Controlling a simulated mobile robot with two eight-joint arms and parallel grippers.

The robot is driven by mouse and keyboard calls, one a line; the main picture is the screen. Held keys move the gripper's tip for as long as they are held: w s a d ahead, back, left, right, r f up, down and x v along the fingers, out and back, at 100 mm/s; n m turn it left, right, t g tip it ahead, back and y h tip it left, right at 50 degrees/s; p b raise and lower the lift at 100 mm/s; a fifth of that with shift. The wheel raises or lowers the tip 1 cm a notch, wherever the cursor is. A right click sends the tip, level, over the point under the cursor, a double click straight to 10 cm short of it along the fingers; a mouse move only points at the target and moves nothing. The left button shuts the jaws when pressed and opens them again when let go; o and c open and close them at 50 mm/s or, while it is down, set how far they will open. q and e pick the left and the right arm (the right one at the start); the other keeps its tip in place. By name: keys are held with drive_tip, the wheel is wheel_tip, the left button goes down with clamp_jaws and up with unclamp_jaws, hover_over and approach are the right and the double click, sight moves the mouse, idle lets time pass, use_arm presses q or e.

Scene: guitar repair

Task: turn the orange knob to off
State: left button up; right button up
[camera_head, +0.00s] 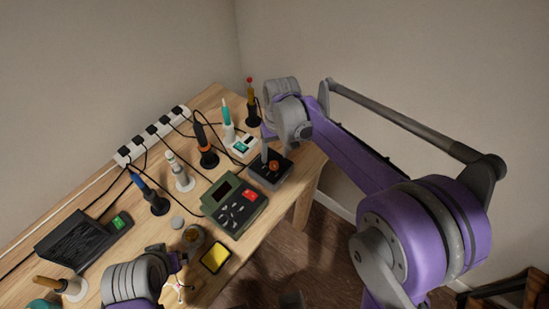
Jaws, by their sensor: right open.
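The orange knob (273,166) sits on top of a small dark box (269,180) near the right end of the workbench. My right gripper (267,152) reaches down from above, just behind and beside the knob. It is open, with a grey finger close to the knob; I cannot tell whether it touches. The knob's pointer and markings are too small to read. My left gripper (178,262) is low at the bottom left, over the front of the bench, and its jaws are too unclear to judge.
A green station (234,204) with a display and red button stands left of the dark box. Several soldering tools in stands, including an orange-black one (207,145), and cables crowd the back. A yellow sponge (215,258) lies in front. A power strip (152,134) runs along the wall.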

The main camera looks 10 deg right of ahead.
sight(277, 164)
wheel_tip(277, 164, up, 7)
drive_tip(key=shift+d, duration=0.2)
idle(0.4)
drive_tip(key=s+d+f+t+p, duration=0.1)
drive_tip(key=s+d+t+p, duration=0.1)
drive_tip(key=s, duration=0.8)
drive_tip(key=s+d+f+m+t+p, duration=0.1)
drive_tip(key=s+d+t+p, duration=0.1)
drive_tip(key=s, duration=0.9)
drive_tip(key=shift+d+f+t+h, duration=0.25)
drive_tip(key=shift+f+t+h, duration=0.15)
drive_tip(key=shift+t, duration=0.3)
